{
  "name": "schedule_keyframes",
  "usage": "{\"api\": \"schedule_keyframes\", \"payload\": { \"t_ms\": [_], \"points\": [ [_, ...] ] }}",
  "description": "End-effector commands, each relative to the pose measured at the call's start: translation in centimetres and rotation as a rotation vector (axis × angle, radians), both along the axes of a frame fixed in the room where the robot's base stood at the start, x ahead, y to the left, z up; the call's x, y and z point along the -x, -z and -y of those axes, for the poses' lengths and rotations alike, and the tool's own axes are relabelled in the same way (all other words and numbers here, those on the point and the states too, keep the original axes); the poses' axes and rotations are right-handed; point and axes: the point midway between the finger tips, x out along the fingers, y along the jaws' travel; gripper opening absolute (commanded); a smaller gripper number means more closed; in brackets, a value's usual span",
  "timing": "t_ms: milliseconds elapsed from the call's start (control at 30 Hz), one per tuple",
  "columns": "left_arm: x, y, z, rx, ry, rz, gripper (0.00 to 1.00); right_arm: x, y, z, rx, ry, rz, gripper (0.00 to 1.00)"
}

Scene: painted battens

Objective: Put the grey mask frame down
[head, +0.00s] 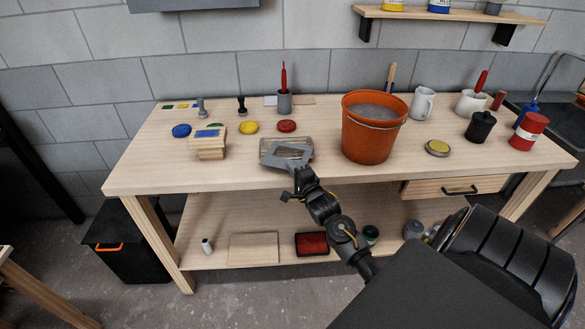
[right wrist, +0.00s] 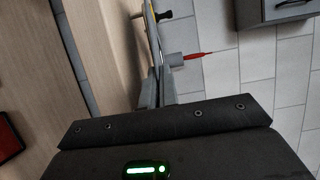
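The grey mask frame (head: 306,154) is a flat piece with pale slats or stripes showing through it. It is over the front middle of the tabletop (head: 345,178), left of the orange bucket. My right gripper (head: 297,174) is at its front edge and seems shut on it. In the right wrist view the frame (right wrist: 151,38) shows nearly edge-on, running out from my right gripper (right wrist: 157,90), roughly level above the tabletop. A small gap under it seems to show, but I cannot tell for sure whether it touches. My left gripper is not in view.
An orange bucket (head: 369,139) with grey contents stands close right of the frame. A red lid (head: 287,126), a yellow lid (head: 249,127) and a grey cup (head: 284,104) lie behind. Stacked wooden battens (head: 209,148) are to the left. Bare tabletop lies at the front left.

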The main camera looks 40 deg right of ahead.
Motion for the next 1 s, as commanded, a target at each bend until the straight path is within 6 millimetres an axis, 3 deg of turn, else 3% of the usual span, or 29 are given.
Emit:
{"api": "schedule_keyframes", "payload": {
  "t_ms": [267, 433, 767, 1000],
  "points": [
    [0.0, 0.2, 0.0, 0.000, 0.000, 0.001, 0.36, 0.0, 0.4, 0.0, -0.001, 0.000, 0.000, 0.00],
    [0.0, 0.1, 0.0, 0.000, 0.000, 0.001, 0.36, 0.0, 0.3, 0.0, 0.000, 0.000, 0.000, 0.23],
    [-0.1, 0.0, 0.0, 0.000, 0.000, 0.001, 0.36, 0.0, -0.1, 0.0, 0.000, 0.000, 0.001, 0.24],
    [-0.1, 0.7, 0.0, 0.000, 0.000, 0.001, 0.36, 3.4, 0.2, -0.9, -0.001, 0.000, 0.000, 0.24]
  ]
}}
